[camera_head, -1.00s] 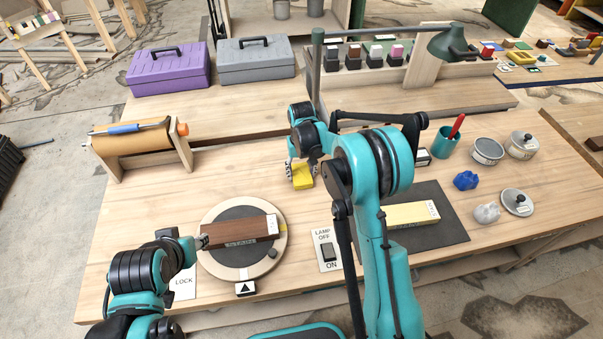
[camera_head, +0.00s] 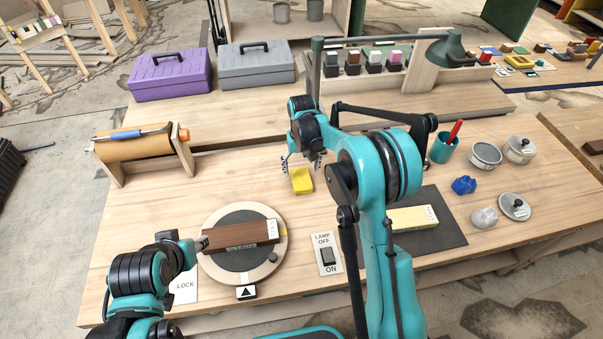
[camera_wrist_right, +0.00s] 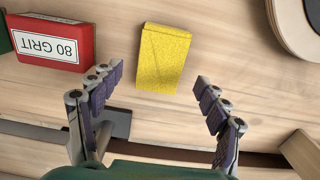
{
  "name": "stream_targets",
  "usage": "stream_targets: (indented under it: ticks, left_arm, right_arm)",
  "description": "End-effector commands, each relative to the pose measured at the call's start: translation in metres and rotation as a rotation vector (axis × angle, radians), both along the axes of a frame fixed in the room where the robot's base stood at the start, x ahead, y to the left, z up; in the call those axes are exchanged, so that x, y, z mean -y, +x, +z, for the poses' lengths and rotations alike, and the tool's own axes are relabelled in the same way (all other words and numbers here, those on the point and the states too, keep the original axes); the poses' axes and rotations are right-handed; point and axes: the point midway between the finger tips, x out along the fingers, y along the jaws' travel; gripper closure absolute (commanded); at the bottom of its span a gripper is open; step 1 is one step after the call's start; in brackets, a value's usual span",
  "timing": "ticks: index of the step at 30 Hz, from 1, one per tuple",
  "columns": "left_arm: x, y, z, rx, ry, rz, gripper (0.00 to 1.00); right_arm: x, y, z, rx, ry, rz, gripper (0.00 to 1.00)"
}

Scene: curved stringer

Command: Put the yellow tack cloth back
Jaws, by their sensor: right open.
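The yellow tack cloth (camera_head: 301,181) is a small folded pad lying flat on the wooden bench, behind the turntable. My right gripper (camera_head: 302,160) is open and empty just above and behind it. In the right wrist view the cloth (camera_wrist_right: 163,58) lies ahead of the spread fingers (camera_wrist_right: 160,76), with clear gaps on both sides. My left gripper (camera_head: 201,243) is at the left end of a dark brown block (camera_head: 240,235) on the round turntable (camera_head: 243,277). Whether its fingers are closed on the block is too small to tell.
A red 80 GRIT block (camera_wrist_right: 52,42) is beside the cloth in the wrist view. A roll stand (camera_head: 140,150) is at left, a lamp switch (camera_head: 327,255) in front, a dark mat (camera_head: 440,235) at right. Toolboxes (camera_head: 168,75) and a block rack with a lamp (camera_head: 455,48) stand behind.

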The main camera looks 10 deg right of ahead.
Motion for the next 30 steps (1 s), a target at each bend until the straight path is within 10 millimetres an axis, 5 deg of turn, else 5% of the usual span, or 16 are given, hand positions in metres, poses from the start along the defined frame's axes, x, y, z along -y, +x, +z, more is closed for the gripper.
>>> stream_targets:
  ticks: [6,17,24,30]
  left_arm:
    - [0.0,0.0,0.017,0.0,0.0,0.0,0.6]
    - [0.0,0.0,0.022,0.0,0.0,0.0,0.6]
    - [0.0,0.0,0.022,0.0,0.0,0.0,0.6]
    - [0.0,0.0,0.022,0.0,0.0,0.0,0.6]
  right_arm:
    - [0.0,0.0,0.051,0.0,0.0,0.0,0.24]
    - [0.004,-0.012,0.094,0.027,0.002,-0.001,0.24]
    - [0.02,-0.078,0.159,0.178,0.008,-0.002,0.24]
    - [0.032,-0.151,0.19,0.324,0.01,-0.001,0.24]
